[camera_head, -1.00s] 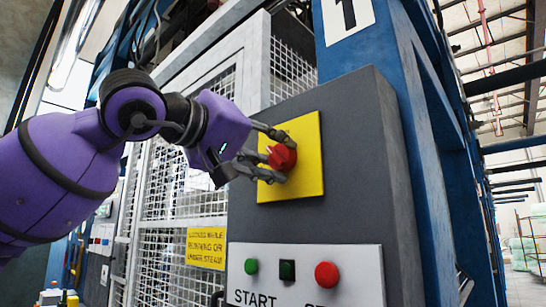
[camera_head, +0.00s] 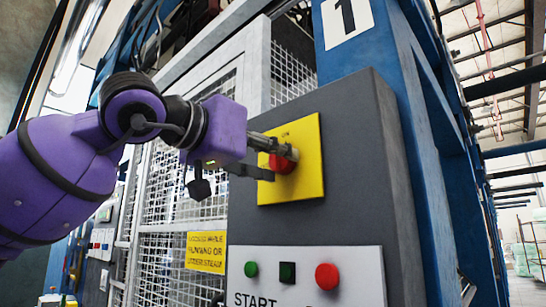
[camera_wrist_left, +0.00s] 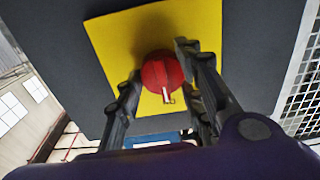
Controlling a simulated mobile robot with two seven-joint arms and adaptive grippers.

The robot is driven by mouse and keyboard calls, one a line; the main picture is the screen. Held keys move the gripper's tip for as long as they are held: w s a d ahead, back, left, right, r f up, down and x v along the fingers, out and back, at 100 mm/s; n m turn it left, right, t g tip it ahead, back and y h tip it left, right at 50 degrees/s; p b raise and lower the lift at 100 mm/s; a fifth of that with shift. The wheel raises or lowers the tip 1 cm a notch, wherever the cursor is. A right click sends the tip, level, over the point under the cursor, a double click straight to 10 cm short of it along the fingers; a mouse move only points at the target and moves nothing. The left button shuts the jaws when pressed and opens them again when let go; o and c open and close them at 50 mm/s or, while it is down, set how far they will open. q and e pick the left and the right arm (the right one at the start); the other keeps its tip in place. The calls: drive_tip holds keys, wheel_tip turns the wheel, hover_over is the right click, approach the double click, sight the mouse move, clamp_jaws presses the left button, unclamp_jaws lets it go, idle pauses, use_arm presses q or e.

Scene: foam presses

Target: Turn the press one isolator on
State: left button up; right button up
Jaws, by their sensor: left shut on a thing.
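The isolator is a red rotary knob (camera_head: 283,163) on a yellow plate (camera_head: 309,160), on the grey control box (camera_head: 345,110) below the number 1 sign (camera_head: 347,17). My left gripper (camera_head: 280,163) is shut on the knob, with its fingers on either side. In the left wrist view the red knob (camera_wrist_left: 161,72) shows a pale mark on its edge, between the fingers of my left gripper (camera_wrist_left: 158,85). Most of the lettering on the yellow plate is hidden or too small to read. My right gripper is not in view.
Below the plate, a white panel (camera_head: 300,270) bears a green button (camera_head: 251,269), a dark square button (camera_head: 287,272) and a red button (camera_head: 327,277). A white mesh guard (camera_head: 185,180) with a yellow notice (camera_head: 206,251) stands to the left. A blue post (camera_head: 395,60) rises behind.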

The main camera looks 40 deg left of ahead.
use_arm(q)
drive_tip(key=shift+s+d+r, duration=0.1)
drive_tip(key=shift+r, duration=0.05)
idle(0.3)
drive_tip(key=o, duration=1)
drive_tip(key=shift+d, duration=0.15)
drive_tip(key=shift+o, duration=0.2)
drive_tip(key=s+a, duration=0.1)
drive_tip(key=s, duration=1.1)
